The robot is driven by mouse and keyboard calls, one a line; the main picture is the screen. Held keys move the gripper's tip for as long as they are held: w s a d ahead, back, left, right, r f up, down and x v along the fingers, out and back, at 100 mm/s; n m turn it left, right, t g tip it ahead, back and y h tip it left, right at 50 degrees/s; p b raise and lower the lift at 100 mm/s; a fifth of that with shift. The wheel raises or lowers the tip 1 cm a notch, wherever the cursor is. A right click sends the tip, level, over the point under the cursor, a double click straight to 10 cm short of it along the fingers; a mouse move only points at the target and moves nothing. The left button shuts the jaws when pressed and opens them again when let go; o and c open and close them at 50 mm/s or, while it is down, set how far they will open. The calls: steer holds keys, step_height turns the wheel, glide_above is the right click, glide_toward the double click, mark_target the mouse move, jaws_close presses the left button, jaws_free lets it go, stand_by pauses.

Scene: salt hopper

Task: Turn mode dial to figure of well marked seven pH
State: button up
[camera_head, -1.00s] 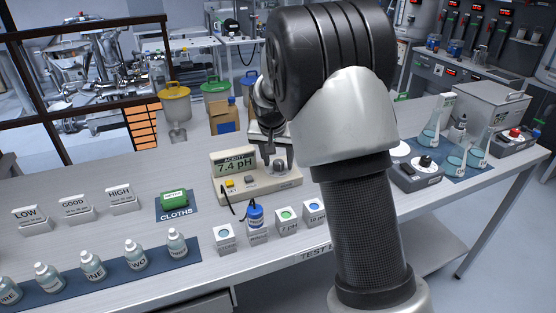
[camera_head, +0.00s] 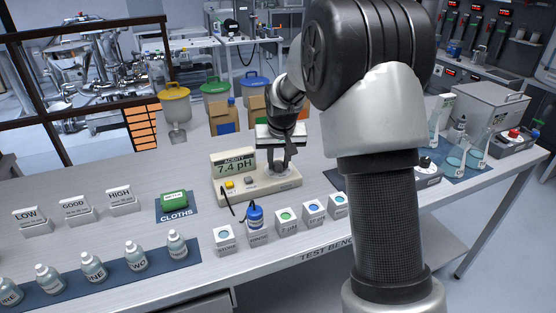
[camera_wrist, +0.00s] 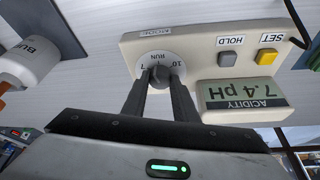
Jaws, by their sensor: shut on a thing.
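The acidity meter (camera_head: 258,188) is a beige box on the bench with a screen reading 7.4 pH (camera_head: 233,167). In the wrist view, its grey mode dial (camera_wrist: 160,72) sits on a pale disc with 7, RUN and 10 marks. My gripper (camera_head: 281,171) is over the right part of the meter; its two fingers (camera_wrist: 160,84) are shut on the dial from both sides. I cannot tell exactly which mark the dial points to. The well marked 7 pH (camera_head: 286,222) is a white block with a green top in front of the meter.
A blue probe (camera_head: 255,215) stands in the well beside it, with a black cable nearby. The STORE well (camera_head: 224,238) and other wells (camera_head: 314,210) share the row. Yellow and grey buttons (camera_wrist: 267,60) are near the dial.

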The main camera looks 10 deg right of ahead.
steer(key=n, duration=0.1)
steer(key=n+y, duration=0.1)
steer(key=n, duration=0.1)
steer(key=n+p, duration=0.1)
steer(key=shift+d+n+y, duration=0.3)
steer(key=shift+y, duration=0.1)
steer(key=shift+w+n+g+y+p, duration=0.1)
steer(key=shift+n+g+y+p, duration=0.5)
steer(key=shift+n, duration=1.3)
steer(key=o, duration=1.1)
steer(key=shift+c, duration=0.2)
steer(key=p+v, duration=0.1)
steer(key=v, duration=1.6)
steer(key=shift+d, duration=0.2)
steer(key=shift+r, duration=0.15)
